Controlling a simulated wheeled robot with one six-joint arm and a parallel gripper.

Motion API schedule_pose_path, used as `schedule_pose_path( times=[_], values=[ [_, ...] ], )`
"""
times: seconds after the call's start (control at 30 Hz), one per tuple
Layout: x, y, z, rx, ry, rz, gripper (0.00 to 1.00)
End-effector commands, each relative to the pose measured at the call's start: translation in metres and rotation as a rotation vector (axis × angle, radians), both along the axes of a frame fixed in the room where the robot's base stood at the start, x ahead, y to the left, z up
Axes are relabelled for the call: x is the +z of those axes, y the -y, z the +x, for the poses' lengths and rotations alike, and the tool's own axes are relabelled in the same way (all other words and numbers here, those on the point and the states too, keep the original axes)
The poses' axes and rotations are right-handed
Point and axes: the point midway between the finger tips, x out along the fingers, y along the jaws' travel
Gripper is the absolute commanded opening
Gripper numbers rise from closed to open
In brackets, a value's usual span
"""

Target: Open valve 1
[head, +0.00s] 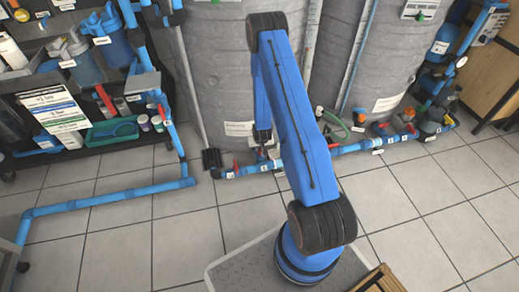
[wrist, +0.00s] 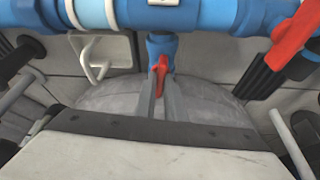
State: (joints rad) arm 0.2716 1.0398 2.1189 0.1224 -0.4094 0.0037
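In the wrist view a red valve handle (wrist: 161,72) sits on a blue vertical fitting (wrist: 161,48) below a horizontal blue pipe. My gripper (wrist: 161,84) has its two narrow grey fingers close together, one on each side of this handle, and appears shut on it. The handle points down toward me, in line with the fingers. In the head view my gripper (head: 262,150) is low by the blue pipework in front of the grey tanks, partly hidden by my arm. The number label of the held valve is not readable.
Another red handle (wrist: 293,38) stands close at the right in the wrist view. A white bracket (wrist: 92,58) is at the left. In the head view a blue floor pipe (head: 110,194) runs at the left and a shelf (head: 110,135) holds bottles. Tiled floor is clear at the right.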

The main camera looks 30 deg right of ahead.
Motion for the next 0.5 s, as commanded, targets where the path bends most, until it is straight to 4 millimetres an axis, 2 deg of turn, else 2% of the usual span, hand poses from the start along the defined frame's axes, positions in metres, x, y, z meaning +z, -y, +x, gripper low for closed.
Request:
schedule_pose_path(
  times=[0.5],
  values=[
    [0.0001, 0.0011, -0.0003, 0.134, 0.001, 0.0, 0.0]
  ],
)
